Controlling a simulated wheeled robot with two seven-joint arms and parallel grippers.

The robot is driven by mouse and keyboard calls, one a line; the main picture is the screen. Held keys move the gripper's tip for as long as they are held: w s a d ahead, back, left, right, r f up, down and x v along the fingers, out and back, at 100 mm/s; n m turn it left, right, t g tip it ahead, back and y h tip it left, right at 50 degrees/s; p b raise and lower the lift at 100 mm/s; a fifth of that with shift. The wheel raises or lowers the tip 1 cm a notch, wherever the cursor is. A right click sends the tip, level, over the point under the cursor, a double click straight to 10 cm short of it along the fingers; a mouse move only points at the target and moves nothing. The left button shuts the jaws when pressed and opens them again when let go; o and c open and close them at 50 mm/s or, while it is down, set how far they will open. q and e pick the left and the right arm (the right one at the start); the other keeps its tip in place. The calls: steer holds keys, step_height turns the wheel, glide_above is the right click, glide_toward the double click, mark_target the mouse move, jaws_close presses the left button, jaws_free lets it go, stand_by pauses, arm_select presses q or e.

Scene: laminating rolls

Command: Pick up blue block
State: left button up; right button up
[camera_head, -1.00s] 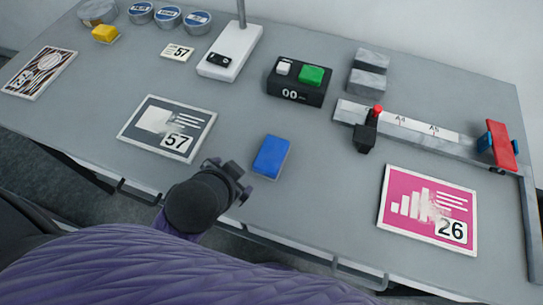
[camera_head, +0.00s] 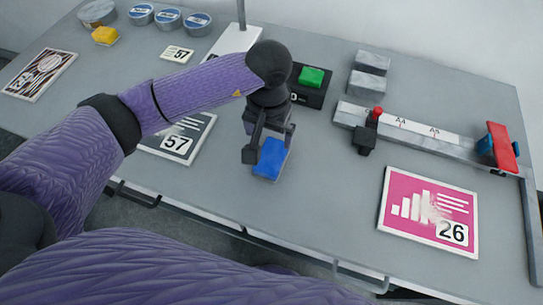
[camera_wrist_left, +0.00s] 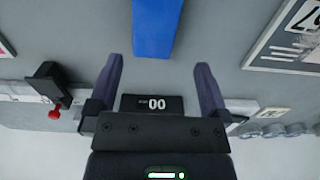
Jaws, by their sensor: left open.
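The blue block (camera_head: 270,160) lies on the grey table near its front middle. My left gripper (camera_head: 270,145) is open above the block, with its fingers pointing down near the block's far part. In the left wrist view the block (camera_wrist_left: 153,28) is at the top centre. There it lies past the tips of the two open fingers (camera_wrist_left: 159,65), and nothing is between them. In the head view the gripper hides part of the block's far end. I cannot tell how high the fingertips are above the table. My right gripper is not in view.
A black box with a green button (camera_head: 312,77) stands just behind the gripper. A dark card marked 57 (camera_head: 200,150) lies left, partly under my arm. A pink card marked 26 (camera_head: 430,212) and a paper trimmer (camera_head: 460,150) are at right. Table between block and pink card is clear.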

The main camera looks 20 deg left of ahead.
mark_target(272, 153)
arm_select(q)
steer(key=f, duration=0.2)
steer(key=f+b, duration=0.1)
steer(key=f, duration=0.2)
steer(key=f+b, duration=0.1)
steer(key=f, duration=0.2)
steer(key=shift+w+d, duration=0.1)
steer(key=shift+d, duration=0.2)
steer(key=shift+f, duration=0.25)
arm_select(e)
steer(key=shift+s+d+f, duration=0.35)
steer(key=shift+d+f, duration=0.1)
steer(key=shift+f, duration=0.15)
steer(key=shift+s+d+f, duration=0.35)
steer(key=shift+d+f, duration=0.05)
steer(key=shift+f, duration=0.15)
arm_select(q)
steer(key=shift+r, duration=0.1)
steer(key=c, duration=1.1)
step_height(272, 153, up, 10)
steer(key=p, duration=0.2)
steer(key=shift+p, duration=0.3)
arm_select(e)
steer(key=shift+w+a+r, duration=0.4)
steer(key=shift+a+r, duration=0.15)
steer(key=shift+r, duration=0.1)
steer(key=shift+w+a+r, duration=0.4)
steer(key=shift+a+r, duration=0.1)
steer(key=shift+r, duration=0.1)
